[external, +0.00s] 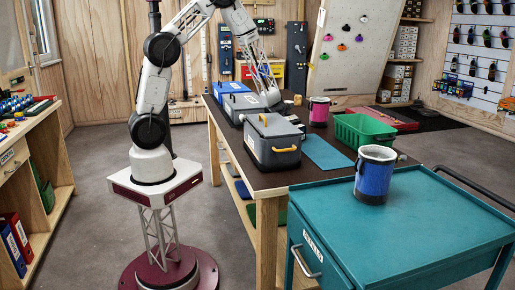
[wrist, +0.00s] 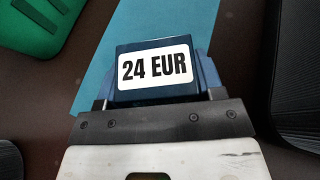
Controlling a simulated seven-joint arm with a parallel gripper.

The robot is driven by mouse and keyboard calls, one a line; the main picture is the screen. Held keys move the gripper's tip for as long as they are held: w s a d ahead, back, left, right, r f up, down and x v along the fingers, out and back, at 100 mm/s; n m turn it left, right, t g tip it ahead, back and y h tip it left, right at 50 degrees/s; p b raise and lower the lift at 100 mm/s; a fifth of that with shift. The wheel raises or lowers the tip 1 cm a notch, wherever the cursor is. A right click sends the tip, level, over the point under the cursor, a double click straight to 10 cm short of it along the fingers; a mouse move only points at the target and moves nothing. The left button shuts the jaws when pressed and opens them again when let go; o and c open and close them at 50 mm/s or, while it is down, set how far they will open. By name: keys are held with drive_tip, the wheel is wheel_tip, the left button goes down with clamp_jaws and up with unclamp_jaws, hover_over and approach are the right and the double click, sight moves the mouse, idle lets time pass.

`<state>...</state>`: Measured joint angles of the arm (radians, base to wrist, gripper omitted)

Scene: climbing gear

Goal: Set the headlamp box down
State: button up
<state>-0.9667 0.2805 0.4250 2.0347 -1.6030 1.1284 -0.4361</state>
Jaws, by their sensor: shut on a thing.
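The headlamp box (wrist: 158,92) looks to be the dark blue box with a white "24 EUR" label in the wrist view. My gripper (wrist: 158,84) is shut on it, with a finger at each side. Behind the box in that view are the blue mat (wrist: 150,25) and the dark tabletop. Whether the box touches the surface cannot be told. In the external view the end of my arm is low over the long table, behind the grey case (external: 272,140); the box and fingertips are hidden there.
The blue mat (external: 326,152) lies bare beside the grey case. A green crate (external: 364,134) stands right of it, a pink pot (external: 319,112) behind. A blue pot (external: 374,176) stands on the teal cart (external: 430,235) in front.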

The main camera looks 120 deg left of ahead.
drive_tip(key=o, duration=1)
drive_tip(key=shift+f, duration=0.1)
drive_tip(key=shift+s, duration=0.1)
drive_tip(key=shift+v, duration=6)
drive_tip(key=shift+w+r, duration=0.2)
drive_tip(key=shift+r, duration=0.05)
